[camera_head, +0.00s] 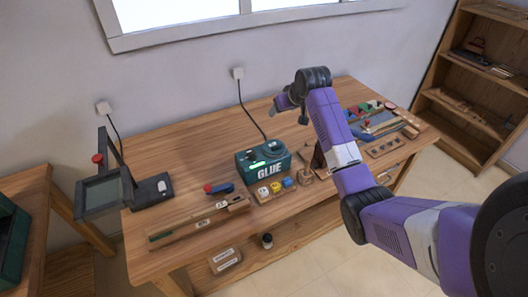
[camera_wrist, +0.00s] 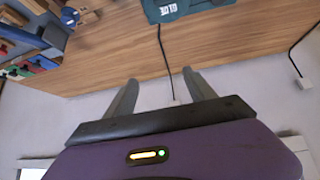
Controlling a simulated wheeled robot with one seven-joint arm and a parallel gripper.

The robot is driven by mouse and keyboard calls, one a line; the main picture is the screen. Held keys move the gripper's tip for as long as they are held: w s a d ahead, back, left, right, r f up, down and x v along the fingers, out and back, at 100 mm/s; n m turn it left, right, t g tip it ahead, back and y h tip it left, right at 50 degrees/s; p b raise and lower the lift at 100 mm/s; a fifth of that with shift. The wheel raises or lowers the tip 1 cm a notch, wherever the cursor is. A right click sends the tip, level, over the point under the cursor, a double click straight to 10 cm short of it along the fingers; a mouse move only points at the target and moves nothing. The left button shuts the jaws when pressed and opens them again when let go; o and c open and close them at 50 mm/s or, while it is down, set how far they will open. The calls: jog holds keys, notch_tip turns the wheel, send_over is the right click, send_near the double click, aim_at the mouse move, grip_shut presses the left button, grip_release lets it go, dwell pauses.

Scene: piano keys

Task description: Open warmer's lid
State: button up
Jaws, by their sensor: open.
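The warmer, a teal box marked GLUE (camera_head: 262,170), stands on the wooden workbench in the head view, with a green light on its front. A dark round part (camera_head: 268,150) lies on its top, apparently the lid; at this size I cannot make out its handle or hinge. The warmer's edge also shows upside down at the top of the wrist view (camera_wrist: 184,9). My gripper (camera_head: 288,114) is above the back of the bench, behind the warmer and apart from it. In the wrist view my gripper's two fingers (camera_wrist: 160,80) are spread with nothing between them.
The workbench (camera_head: 190,150) is bare behind the warmer. A black framed stand (camera_head: 152,190) is at the left end. Tools and bricks (camera_head: 375,118) crowd the right end. A black cord (camera_head: 250,118) runs up the wall.

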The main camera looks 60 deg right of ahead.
aim_at(277, 146)
jog(key=s+a+f+g+y, duration=0.3)
jog(key=a+f, duration=0.3)
jog(key=shift+n, duration=0.3)
jog(key=shift+d+p+x, duration=0.15)
jog(key=shift+p+x, duration=0.2)
jog(key=shift+x, duration=1.45)
jog(key=shift+d+p+x, duration=0.2)
jog(key=shift+p+x, duration=0.1)
jog(key=shift+x, duration=1.5)
jog(key=shift+c, duration=0.4)
jog(key=shift+r, duration=0.1)
grip_shut()
